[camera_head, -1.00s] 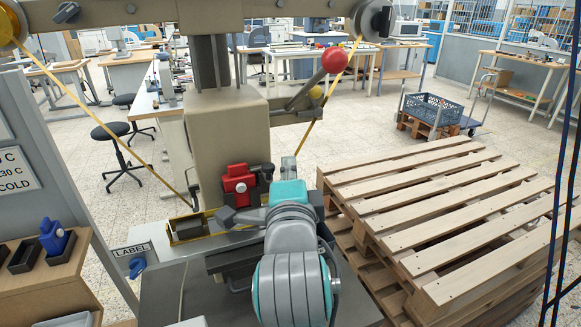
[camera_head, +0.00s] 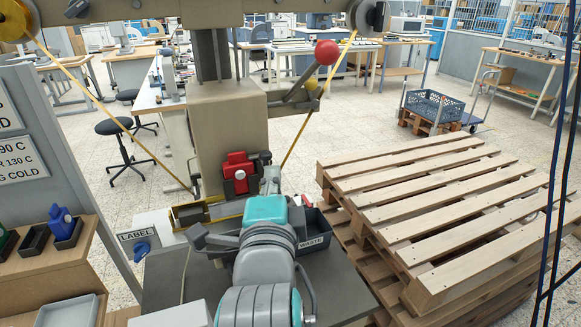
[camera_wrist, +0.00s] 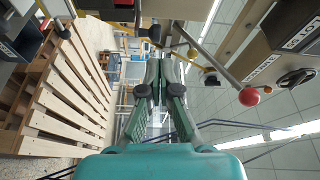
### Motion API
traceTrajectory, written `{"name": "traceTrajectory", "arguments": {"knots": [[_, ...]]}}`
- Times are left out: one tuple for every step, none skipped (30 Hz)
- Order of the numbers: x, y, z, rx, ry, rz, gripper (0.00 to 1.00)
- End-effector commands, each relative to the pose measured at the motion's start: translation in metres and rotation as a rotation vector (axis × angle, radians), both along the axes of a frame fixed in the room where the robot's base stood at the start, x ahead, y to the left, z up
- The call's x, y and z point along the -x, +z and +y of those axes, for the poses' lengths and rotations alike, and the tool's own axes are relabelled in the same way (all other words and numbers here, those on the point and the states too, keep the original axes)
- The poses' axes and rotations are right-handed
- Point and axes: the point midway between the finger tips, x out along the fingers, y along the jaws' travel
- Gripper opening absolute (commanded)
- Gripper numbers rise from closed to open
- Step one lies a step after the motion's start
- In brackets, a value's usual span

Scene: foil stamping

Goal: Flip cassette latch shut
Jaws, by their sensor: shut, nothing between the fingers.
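My gripper (camera_head: 270,178) is right of the red block in the head view, partly hidden behind my own wrist. In the wrist view my gripper (camera_wrist: 160,65) has its fingers together with nothing between them. A bit of red (camera_wrist: 123,3) shows at the top edge there. Contact with the block cannot be told.
A lever with a red ball (camera_head: 328,52) sticks out right of the column. Yellow foil (camera_head: 100,115) runs down to the press. A dark WASTE bin (camera_head: 316,238) stands right of my wrist. Stacked wooden pallets (camera_head: 430,190) fill the right side. A LABEL plate (camera_head: 137,236) is at left.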

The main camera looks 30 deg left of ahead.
Motion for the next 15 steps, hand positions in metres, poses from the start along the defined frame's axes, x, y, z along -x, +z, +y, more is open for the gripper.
{"name": "traceTrajectory", "arguments": {"knots": [[0.007, 0.0, 0.002, 0.0, 0.002, 0.0, 0.0], [0.009, 0.0, 0.003, 0.0, 0.003, 0.0, 0.0], [0.012, -0.001, 0.004, 0.001, 0.002, 0.0, 0.0], [0.014, -0.001, 0.004, 0.001, 0.001, 0.0, 0.0], [0.015, -0.001, 0.004, 0.001, 0.0, 0.0, 0.0], [0.017, -0.001, 0.004, 0.001, 0.0, 0.0, 0.0], [0.017, -0.001, 0.005, 0.001, 0.0, 0.0, 0.0], [0.018, -0.001, 0.005, 0.001, 0.0, 0.0, 0.0], [0.018, -0.001, 0.005, 0.001, 0.0, 0.0, 0.0], [0.019, -0.001, 0.005, 0.001, 0.0, 0.0, 0.0], [0.019, -0.001, 0.005, 0.001, 0.0, 0.0, 0.0], [0.018, -0.001, 0.005, 0.001, 0.0, 0.0, 0.0], [0.018, -0.001, 0.005, 0.001, 0.0, 0.0, 0.0], [0.018, -0.001, 0.005, 0.001, 0.0, 0.0, 0.0], [0.018, -0.001, 0.005, 0.001, 0.0, 0.0, 0.0]]}}
